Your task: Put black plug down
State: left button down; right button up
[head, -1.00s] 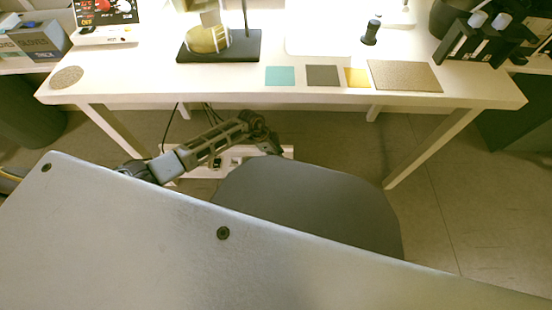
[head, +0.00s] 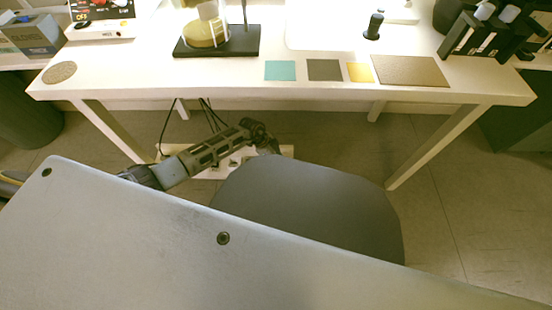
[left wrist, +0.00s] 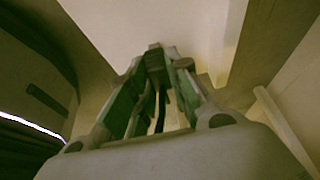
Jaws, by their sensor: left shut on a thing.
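The plug cannot be made out in the head view. I cannot tell whether it touches the strip or the floor. My right gripper is not in view.
The white desk (head: 150,84) spans the back, with its legs on both sides. Dark cables (head: 207,112) hang behind the gripper. A dark bin (head: 30,115) stands at the left. Tiled floor (head: 455,215) is clear at the right.

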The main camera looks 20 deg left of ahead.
pick_arm(q)
jog(key=shift+f, duration=0.1)
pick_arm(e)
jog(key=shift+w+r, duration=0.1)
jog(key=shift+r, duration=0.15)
pick_arm(q)
jog(key=c, duration=1.3)
grip_release()
jog(key=shift+r, duration=0.2)
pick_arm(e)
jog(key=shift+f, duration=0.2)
pick_arm(q)
jog(key=shift+a+r+p, duration=0.25)
jog(key=shift+r+p, duration=0.25)
jog(key=shift+r, duration=0.1)
jog(key=shift+p+v, duration=0.8)
jog(key=shift+v, duration=0.55)
jog(key=p+v, duration=0.4)
jog(key=v, duration=0.4)
jog(key=shift+s, duration=0.1)
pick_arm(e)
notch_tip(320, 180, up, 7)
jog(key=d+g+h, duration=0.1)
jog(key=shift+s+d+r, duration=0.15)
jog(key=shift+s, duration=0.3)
